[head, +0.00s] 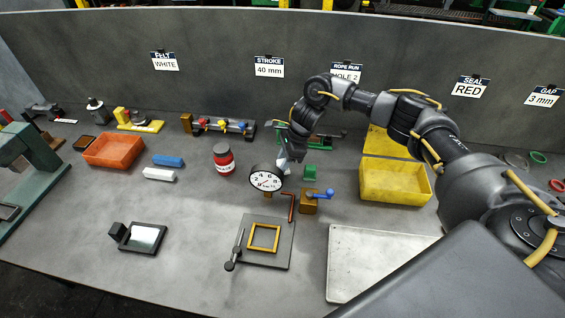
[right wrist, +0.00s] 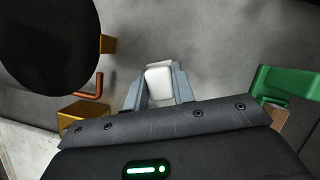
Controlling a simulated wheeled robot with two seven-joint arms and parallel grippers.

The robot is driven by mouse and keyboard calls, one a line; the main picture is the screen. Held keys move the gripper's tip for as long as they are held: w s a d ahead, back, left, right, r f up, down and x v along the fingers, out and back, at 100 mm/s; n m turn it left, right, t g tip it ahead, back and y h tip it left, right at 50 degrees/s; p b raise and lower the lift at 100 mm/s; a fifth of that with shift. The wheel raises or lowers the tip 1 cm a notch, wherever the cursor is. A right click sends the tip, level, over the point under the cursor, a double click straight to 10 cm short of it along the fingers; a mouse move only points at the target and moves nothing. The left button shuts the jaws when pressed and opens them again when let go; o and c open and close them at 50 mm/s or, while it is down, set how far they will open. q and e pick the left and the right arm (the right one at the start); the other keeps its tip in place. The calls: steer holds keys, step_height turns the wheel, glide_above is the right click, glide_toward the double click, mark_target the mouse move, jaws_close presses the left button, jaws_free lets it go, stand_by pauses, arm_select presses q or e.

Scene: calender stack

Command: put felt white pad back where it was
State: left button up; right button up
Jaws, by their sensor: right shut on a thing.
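My right gripper (right wrist: 158,88) is shut on a small white pad (right wrist: 159,80), which sits between its two grey fingers in the right wrist view. In the head view the right gripper (head: 286,163) points down just behind the dial gauge (head: 266,179), and the pad can hardly be made out there. I cannot tell whether the pad touches the bench. A card reading FELT WHITE (head: 165,62) is on the back wall. My left gripper is not in view.
A green block (head: 310,171), a brass block with a blue handle (head: 310,204) and a copper-coloured bent rod (head: 291,206) stand close to the right gripper. A red jar (head: 223,158) is to its left, a yellow bin (head: 395,184) to its right.

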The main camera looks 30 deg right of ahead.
steer(key=shift+f, duration=0.45)
steer(key=shift+f, duration=0.15)
steer(key=o, duration=0.9)
